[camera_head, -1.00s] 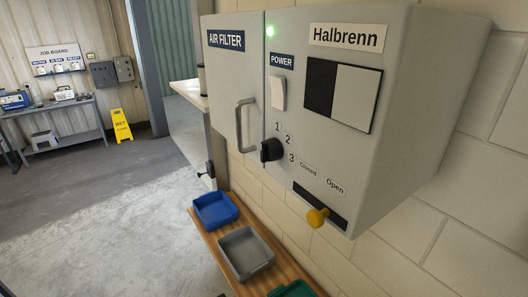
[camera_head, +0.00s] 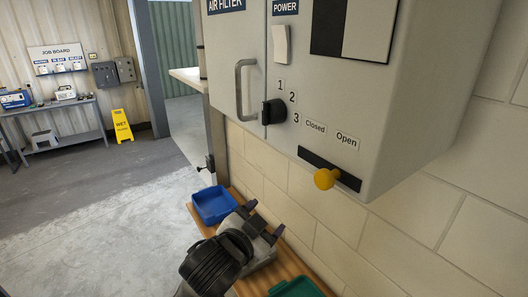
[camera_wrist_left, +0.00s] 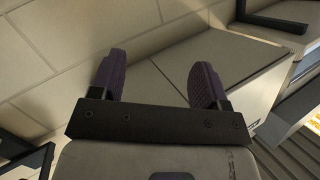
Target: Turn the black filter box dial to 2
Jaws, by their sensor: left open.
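The black dial (camera_head: 274,111) sits on the front of the grey filter box (camera_head: 400,110), right of the door handle. The numbers 1, 2 and 3 curve around its right side. I cannot tell clearly which number it points at. My left gripper (camera_head: 263,218) is open and empty, below the dial and apart from it, over the bench with trays. In the left wrist view its two purple-grey fingers (camera_wrist_left: 155,78) stand wide apart with nothing between them. My right gripper is not in view.
A grey door handle (camera_head: 243,90) sticks out left of the dial. A white power switch (camera_head: 281,45) is above it. A yellow knob (camera_head: 326,179) sits in a Closed/Open slot at lower right. A blue tray (camera_head: 212,205) and a green tray (camera_head: 297,288) stand below.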

